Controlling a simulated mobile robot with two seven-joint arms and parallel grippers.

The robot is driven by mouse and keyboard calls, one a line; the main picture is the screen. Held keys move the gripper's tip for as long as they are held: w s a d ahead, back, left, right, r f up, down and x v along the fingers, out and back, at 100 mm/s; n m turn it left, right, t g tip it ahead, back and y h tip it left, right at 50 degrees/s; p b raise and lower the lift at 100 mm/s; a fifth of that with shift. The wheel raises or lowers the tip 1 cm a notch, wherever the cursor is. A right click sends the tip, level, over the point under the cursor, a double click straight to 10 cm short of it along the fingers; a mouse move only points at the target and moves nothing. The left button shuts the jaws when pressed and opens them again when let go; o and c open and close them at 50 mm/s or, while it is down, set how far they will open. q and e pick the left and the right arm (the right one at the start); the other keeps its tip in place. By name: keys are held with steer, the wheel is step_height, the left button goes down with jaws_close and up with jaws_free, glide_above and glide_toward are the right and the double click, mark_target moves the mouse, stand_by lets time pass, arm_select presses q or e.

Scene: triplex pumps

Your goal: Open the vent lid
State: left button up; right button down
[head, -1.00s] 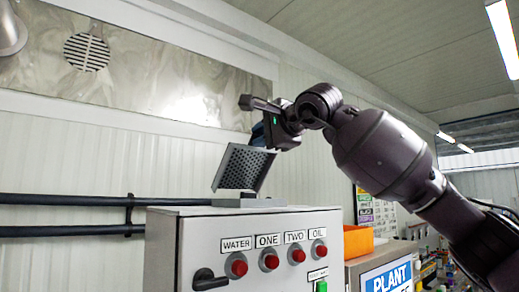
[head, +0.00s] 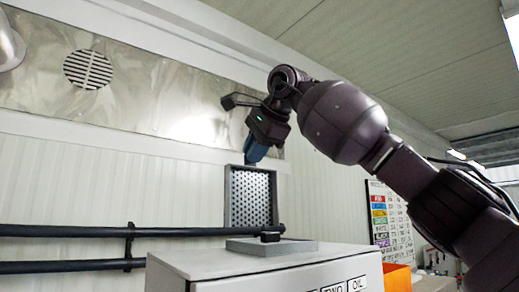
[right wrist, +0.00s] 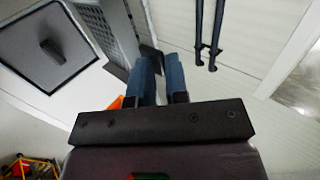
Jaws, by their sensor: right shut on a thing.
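The vent lid (head: 251,197) is a grey perforated panel in a frame. In the head view it stands about upright at the back of its low grey base frame (head: 300,246), on top of the control cabinet (head: 190,262). My right gripper (head: 251,160) comes down from above, its blue fingers shut on the lid's upper edge. In the right wrist view the fingers (right wrist: 161,76) meet the lid (right wrist: 121,28), and the base frame (right wrist: 30,62) lies to the left. The exact grip is partly hidden. My left gripper is out of view.
Dark pipes (head: 75,232) run along the white wall behind the cabinet. A round vent grille (head: 88,69) is on the metal wall panel. An orange bin (head: 397,277) stands at the right. The space above the cabinet is clear.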

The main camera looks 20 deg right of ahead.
steer(key=shift+w+a+f+g+h, duration=0.15)
steer(key=shift+w+a+f+g, duration=0.15)
steer(key=shift+w+g, duration=0.25)
steer(key=shift+w+a+f+g+h, duration=0.15)
steer(key=shift+w+a+f+g, duration=0.15)
steer(key=shift+w, duration=0.4)
steer(key=shift+r, duration=0.1)
steer(key=c, duration=1.4)
jaws_free()
steer(key=shift+o, duration=0.8)
steer(key=shift+w, duration=0.15)
steer(key=shift+r, duration=0.1)
steer(key=v, duration=1.1)
